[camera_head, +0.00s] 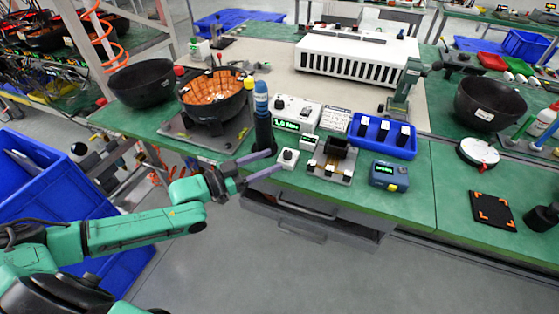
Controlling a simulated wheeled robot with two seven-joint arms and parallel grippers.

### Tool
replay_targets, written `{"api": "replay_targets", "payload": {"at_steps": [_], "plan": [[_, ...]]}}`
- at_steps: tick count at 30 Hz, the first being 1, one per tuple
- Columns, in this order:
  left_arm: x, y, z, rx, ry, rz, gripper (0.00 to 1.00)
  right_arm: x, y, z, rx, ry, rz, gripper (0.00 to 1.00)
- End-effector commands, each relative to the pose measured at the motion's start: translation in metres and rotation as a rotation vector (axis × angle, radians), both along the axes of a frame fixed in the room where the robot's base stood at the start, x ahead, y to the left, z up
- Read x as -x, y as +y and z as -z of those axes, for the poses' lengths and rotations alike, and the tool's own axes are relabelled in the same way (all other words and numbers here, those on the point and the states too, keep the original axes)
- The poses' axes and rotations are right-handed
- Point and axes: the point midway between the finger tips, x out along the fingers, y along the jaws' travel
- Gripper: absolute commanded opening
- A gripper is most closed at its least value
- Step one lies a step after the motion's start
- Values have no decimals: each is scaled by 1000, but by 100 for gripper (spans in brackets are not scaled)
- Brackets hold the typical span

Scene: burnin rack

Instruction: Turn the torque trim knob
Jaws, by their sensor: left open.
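A small white box with a dark knob (288,155) on top stands at the front edge of the green bench. Behind it is a white controller (302,112) with a lit display reading about 1.0 Nm and a dark knob (279,104). No label readable here tells which knob is the torque trim. My left gripper (276,160) is open, its two grey fingers pointing right, with the tips just left of the small box's knob. I cannot tell whether they touch it. My right gripper is not in view.
A dark bottle-shaped tool (262,118) stands upright close behind the left fingers. A fixture (332,160), a blue tray (383,146) with black parts and a blue meter (389,175) stand to the right.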

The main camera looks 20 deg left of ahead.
Motion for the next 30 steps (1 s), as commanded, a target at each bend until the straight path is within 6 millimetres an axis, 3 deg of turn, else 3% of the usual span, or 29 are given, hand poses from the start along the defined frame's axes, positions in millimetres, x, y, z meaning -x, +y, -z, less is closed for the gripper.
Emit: {"api": "replay_targets", "payload": {"at_steps": [6,14,15,18,20,26,30], "plan": [[-27,-25,-2,1,-3,1,62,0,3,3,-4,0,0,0],[-30,-28,-1,-2,1,2,62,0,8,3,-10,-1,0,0],[-30,-28,-1,-2,1,2,58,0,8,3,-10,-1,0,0],[-30,-28,-1,-1,0,2,20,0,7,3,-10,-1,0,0],[-30,-28,-1,-1,0,2,0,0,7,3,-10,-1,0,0],[-29,-28,-2,0,0,-2,0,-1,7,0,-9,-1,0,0],[-29,-29,-6,2,2,-26,0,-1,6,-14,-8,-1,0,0]]}}
